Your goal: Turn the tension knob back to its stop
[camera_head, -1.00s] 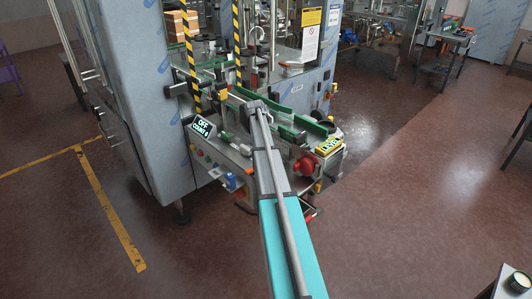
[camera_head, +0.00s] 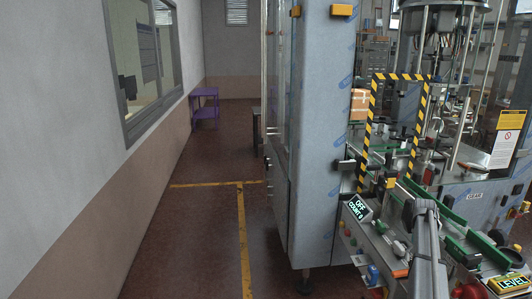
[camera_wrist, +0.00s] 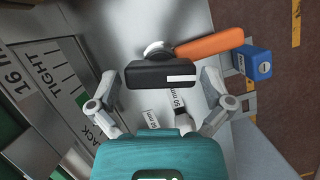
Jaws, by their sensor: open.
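In the wrist view a black bar-shaped knob (camera_wrist: 160,75) with a white mark on one end lies between my gripper's fingers. I take it for the tension knob. My gripper (camera_wrist: 160,88) is open, with one grey finger on either side of the knob; I cannot tell whether they touch it. A scale plate (camera_wrist: 62,92) marked TIGHT, with a partly hidden word ending in ACK, lies to the left. In the head view my arm reaches over the machine's front panel, and the knob cannot be made out there.
An orange handle (camera_wrist: 210,42) on a round metal piece sits just behind the knob. A blue block (camera_wrist: 255,62) is to its right. In the head view an OFF display (camera_head: 358,208), green guide rails (camera_head: 448,216) and a striped frame (camera_head: 420,112) crowd my arm. Open floor lies left.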

